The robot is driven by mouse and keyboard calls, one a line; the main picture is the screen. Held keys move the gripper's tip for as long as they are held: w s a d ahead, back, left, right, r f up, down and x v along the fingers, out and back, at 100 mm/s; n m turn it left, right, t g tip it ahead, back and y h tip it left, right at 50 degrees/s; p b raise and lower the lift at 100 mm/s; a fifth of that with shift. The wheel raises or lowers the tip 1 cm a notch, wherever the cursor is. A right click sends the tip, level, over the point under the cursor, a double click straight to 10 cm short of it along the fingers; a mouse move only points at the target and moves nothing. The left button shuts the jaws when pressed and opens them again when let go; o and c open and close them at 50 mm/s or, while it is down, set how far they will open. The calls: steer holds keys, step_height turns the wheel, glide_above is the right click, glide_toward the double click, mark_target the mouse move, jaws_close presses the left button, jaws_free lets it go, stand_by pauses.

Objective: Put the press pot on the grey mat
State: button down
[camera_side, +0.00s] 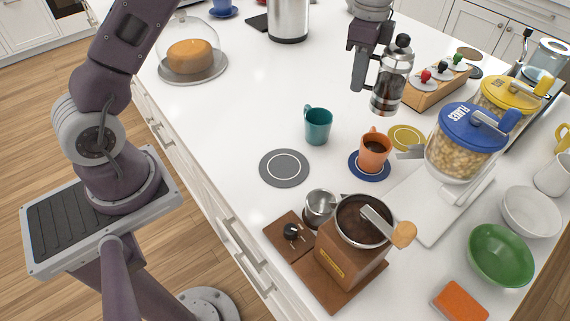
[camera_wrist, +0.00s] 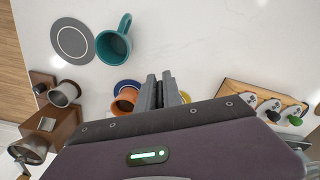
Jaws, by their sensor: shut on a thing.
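The press pot (camera_side: 391,82), a glass cylinder with a black lid knob and dark contents, hangs upright in the air above the counter in the side view. My gripper (camera_side: 361,82) is shut on it at its handle side. In the wrist view my gripper's fingers (camera_wrist: 164,92) are together and the pot itself is hidden. The grey mat (camera_side: 284,168), a round disc with a white ring, lies bare on the counter, left of and nearer than the pot. It also shows at the upper left of the wrist view (camera_wrist: 72,41).
A teal mug (camera_side: 318,125) stands between pot and grey mat. An orange cup (camera_side: 374,152) sits on a blue mat (camera_side: 356,174); a yellow mat (camera_side: 406,138) is bare. The wooden grinder (camera_side: 350,262) stands in front of the grey mat.

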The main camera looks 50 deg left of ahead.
steer(key=s+r+m, duration=0.3)
steer(key=s+m, duration=1.1)
steer(key=m, duration=0.9)
steer(key=shift+m, duration=0.3)
steer(key=f, duration=0.6)
steer(key=d+f, duration=0.1)
steer(key=f, duration=0.3)
steer(key=shift+w, duration=0.3)
steer(key=shift+f, duration=0.1)
steer(key=c, duration=1.5)
jaws_free()
